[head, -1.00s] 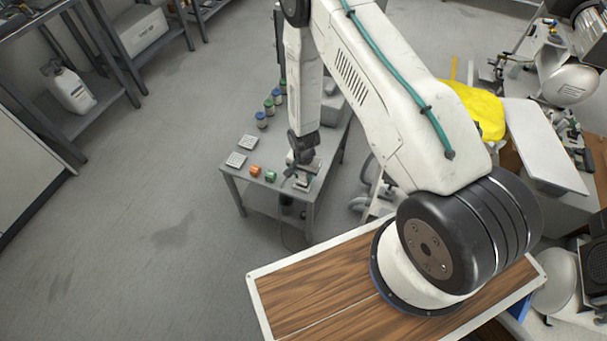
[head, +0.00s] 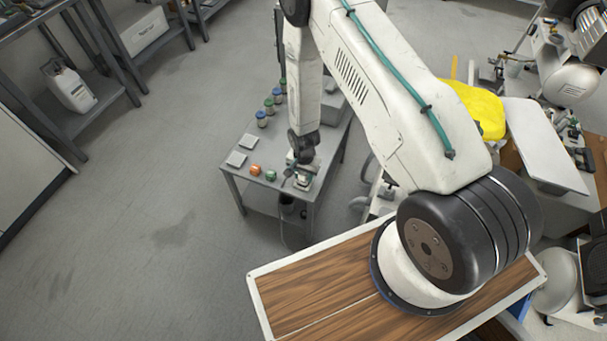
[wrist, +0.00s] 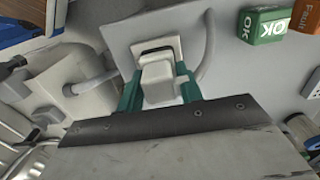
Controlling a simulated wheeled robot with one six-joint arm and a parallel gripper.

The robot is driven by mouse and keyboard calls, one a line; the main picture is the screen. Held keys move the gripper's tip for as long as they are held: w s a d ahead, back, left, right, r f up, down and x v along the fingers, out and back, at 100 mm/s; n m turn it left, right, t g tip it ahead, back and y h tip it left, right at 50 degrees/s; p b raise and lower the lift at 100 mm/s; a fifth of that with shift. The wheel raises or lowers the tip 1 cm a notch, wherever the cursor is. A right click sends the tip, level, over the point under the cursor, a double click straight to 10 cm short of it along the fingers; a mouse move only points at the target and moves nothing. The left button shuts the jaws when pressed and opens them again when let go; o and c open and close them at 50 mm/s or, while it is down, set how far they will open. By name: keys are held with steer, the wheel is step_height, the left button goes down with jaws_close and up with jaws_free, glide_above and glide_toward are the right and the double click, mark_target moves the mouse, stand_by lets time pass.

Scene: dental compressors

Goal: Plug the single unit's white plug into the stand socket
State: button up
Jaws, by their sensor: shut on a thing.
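My gripper (wrist: 159,88) is shut on the white plug (wrist: 158,72), one teal finger on each side of it. The plug is in front of a pale plate (wrist: 122,28), where a white raised frame with a dark slot, seemingly the stand socket (wrist: 154,47), shows just beyond it. I cannot tell whether the plug is partly in the slot or only close to it. A grey-white cable (wrist: 209,50) curves down beside the plug on the right. In the head view my gripper (head: 301,180) is small, over the near end of the grey table.
A green OK block (wrist: 264,26) and an orange Fault block (wrist: 304,17) lie at the upper right. Another cable (wrist: 92,84) joins a pale box at the left. Several small jars and two white squares (head: 236,158) stand on the table. Floor left of the table is clear.

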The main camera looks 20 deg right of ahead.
steer(key=shift+f, duration=0.35)
stand_by(0.6)
steer(key=o, duration=1.6)
steer(key=shift+c, duration=0.2)
steer(key=shift+r, duration=0.15)
steer(key=shift+r, duration=3.35)
